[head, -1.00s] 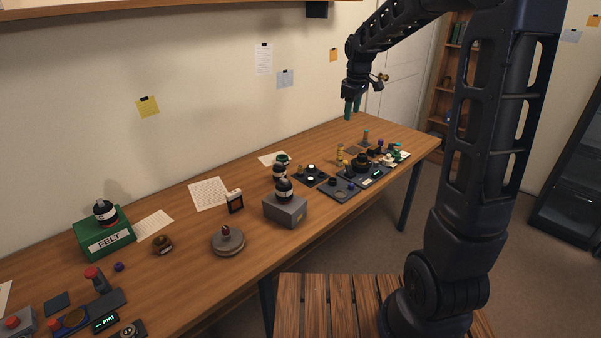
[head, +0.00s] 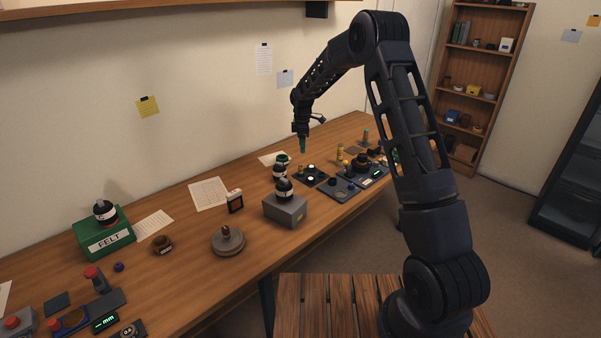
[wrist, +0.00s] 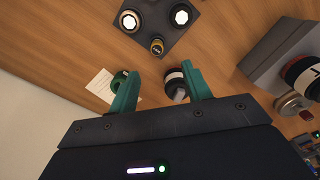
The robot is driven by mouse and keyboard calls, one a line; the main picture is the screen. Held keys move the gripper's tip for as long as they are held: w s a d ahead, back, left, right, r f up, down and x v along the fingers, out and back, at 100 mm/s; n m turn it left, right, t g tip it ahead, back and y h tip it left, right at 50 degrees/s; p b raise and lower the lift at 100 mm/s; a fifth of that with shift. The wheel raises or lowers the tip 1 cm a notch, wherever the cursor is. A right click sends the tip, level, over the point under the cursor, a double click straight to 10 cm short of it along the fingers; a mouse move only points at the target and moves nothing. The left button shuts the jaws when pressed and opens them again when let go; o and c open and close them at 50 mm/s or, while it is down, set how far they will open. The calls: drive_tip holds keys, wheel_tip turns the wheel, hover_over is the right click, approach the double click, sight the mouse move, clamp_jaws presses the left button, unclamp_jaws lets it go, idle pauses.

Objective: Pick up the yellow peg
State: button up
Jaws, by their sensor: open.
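A yellow upright peg-like piece (head: 340,152) stands on the table behind the dark trays in the head view. A small brass-yellow cylinder (wrist: 157,46) stands at the corner of a dark tray (wrist: 165,33) in the wrist view, beside two white-topped round parts; I cannot tell which is the yellow peg. My gripper (head: 303,146) hangs in the air above the small dark tray, left of the yellow piece. The brass cylinder lies beyond the fingertips.
Black bottles with white labels stand near the small tray, one on a grey block (head: 286,210). A larger dark tray (head: 343,193) with small parts lies to the right. A paper sheet (head: 208,193) and the green FELT box (head: 105,240) are at left.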

wheel_tip(320, 180, down, 2)
drive_tip(key=a, duration=0.1)
hover_over(300, 167)
drive_tip(key=shift+n, duration=0.3)
wheel_tip(300, 167, down, 5)
drive_tip(key=shift+w+a+f, duration=0.1)
drive_tip(key=shift+f, duration=0.05)
drive_tip(key=shift+w+d+f, duration=0.1)
drive_tip(key=shift+f, duration=1.3)
drive_tip(key=shift+w+d+f, duration=0.1)
drive_tip(key=shift+f, duration=1.25)
drive_tip(key=c, duration=1.1)
drive_tip(key=shift+o, duration=0.2)
drive_tip(key=shift+r, duration=0.15)
